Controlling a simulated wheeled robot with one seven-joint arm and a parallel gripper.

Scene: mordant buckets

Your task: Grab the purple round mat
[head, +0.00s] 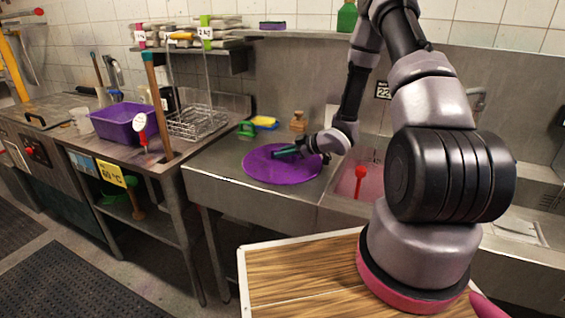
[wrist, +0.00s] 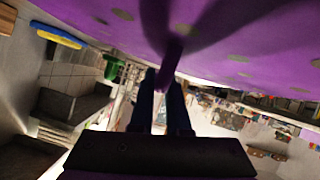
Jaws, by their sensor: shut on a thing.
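The purple round mat (head: 268,175) shows in the head view at the sink counter, left of the basin, roughly level. I cannot tell whether it touches the counter. My gripper (head: 285,153) reaches over it from the right. In the wrist view the mat (wrist: 240,45) fills the top as a purple sheet with pale green spots. There, my gripper (wrist: 164,85) is shut on a narrow purple part that stands out from the mat's face. The exact grip is dark and partly hidden by the fingers.
A red-headed tool (head: 360,172) stands in the sink basin to the right. A green-handled brush (head: 247,128), a yellow-and-blue sponge (head: 265,122) and a wooden item (head: 298,122) stand behind the mat. A wire rack (head: 195,122) and purple tub (head: 120,122) are left.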

